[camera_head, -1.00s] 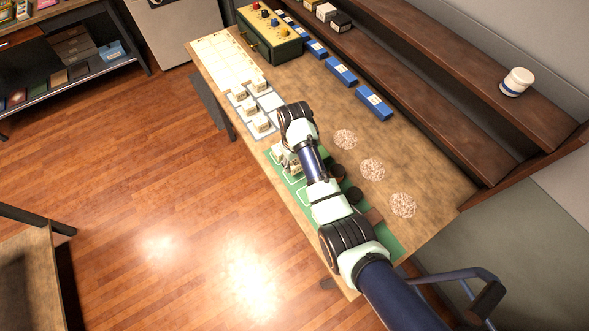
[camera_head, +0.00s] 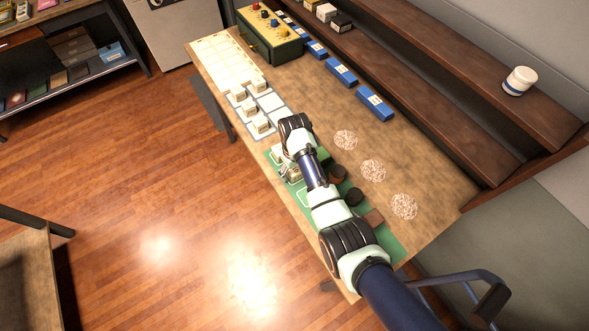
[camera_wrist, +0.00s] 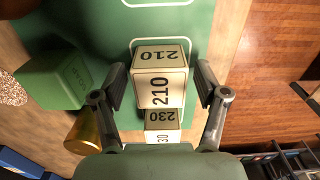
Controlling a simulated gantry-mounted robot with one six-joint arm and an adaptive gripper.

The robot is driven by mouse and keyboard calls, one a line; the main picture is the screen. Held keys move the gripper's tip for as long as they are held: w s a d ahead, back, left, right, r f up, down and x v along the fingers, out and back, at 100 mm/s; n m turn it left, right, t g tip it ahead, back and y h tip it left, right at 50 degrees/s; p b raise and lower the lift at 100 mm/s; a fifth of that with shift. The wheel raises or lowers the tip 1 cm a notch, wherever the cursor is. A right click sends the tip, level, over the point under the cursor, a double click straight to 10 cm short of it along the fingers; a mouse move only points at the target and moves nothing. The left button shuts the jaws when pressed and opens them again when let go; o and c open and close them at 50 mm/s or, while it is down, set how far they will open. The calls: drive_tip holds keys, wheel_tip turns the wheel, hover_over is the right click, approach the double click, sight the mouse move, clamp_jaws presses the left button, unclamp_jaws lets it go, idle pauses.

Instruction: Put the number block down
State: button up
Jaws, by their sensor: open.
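A cream block marked 210 (camera_wrist: 160,82) stands on the green mat (camera_wrist: 185,20) in the wrist view, inside a white outline. My gripper (camera_wrist: 160,90) is open, with one finger on each side of this block and small gaps visible. A second cream block marked 230 (camera_wrist: 162,125) stands close by, nearer the palm. In the head view my gripper (camera_head: 290,174) is low over the mat's left part, and my arm hides much of the mat. Several cream blocks (camera_head: 262,124) stand on pale squares farther up the table.
Dark round pieces (camera_head: 353,196) and speckled discs (camera_head: 372,170) lie right of my arm. A green box with knobs (camera_head: 270,38) stands at the far end.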

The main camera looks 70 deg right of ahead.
wheel_tip(320, 180, up, 12)
drive_tip(key=p, duration=0.2)
drive_tip(key=shift+r, duration=0.2)
idle(0.3)
drive_tip(key=w+a+r+n+t+h, duration=0.1)
drive_tip(key=w+a+r+n+t, duration=0.2)
drive_tip(key=a, duration=0.6)
drive_tip(key=w+a+r+t+h, duration=0.1)
drive_tip(key=w+a+r+t, duration=0.15)
drive_tip(key=w+a, duration=0.5)
drive_tip(key=w+a+r+n+t, duration=0.2)
drive_tip(key=w+a+r, duration=0.1)
drive_tip(key=a, duration=0.7)
drive_tip(key=s+a+r+n+t+y, duration=0.1)
drive_tip(key=s+a+r+t, duration=0.1)
drive_tip(key=a+r, duration=0.3)
drive_tip(key=s+a+r+n+t+y, duration=0.1)
drive_tip(key=s+a+r+t, duration=0.2)
drive_tip(key=a, duration=0.6)
wheel_tip(320, 180, up, 2)
drive_tip(key=shift+s+a, duration=0.25)
drive_tip(key=shift+s, duration=0.05)
